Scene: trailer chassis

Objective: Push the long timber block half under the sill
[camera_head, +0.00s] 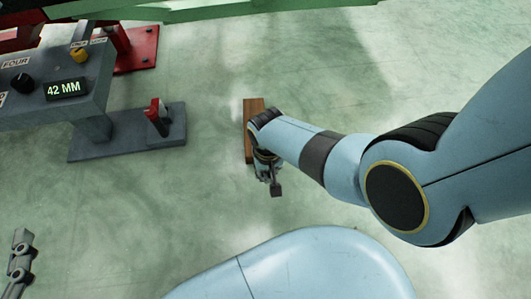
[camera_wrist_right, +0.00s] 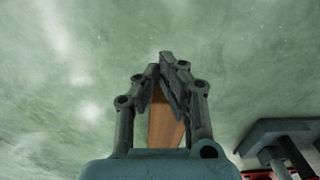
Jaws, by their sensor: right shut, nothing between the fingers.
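The long timber block (camera_head: 249,145) lies on the floor, its length running up and down the head view. My right arm and wrist hide part of it. My right gripper (camera_head: 274,186) is over the block's near end, pointing down; in the right wrist view the gripper (camera_wrist_right: 164,62) is shut and empty. Brown wood of the block (camera_wrist_right: 165,125) shows between its finger links; whether they touch it I cannot tell. A green beam (camera_head: 230,9), likely the sill, crosses the top of the head view. Part of my left gripper (camera_head: 20,262) shows at the lower left; its tips are unclear.
A grey console (camera_head: 60,85) reading "42 MM" stands at the left, with a grey foot plate (camera_head: 90,148) and a red-topped lever (camera_head: 157,110). A red stand (camera_head: 138,50) is behind it. The green floor around the block is clear towards the beam.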

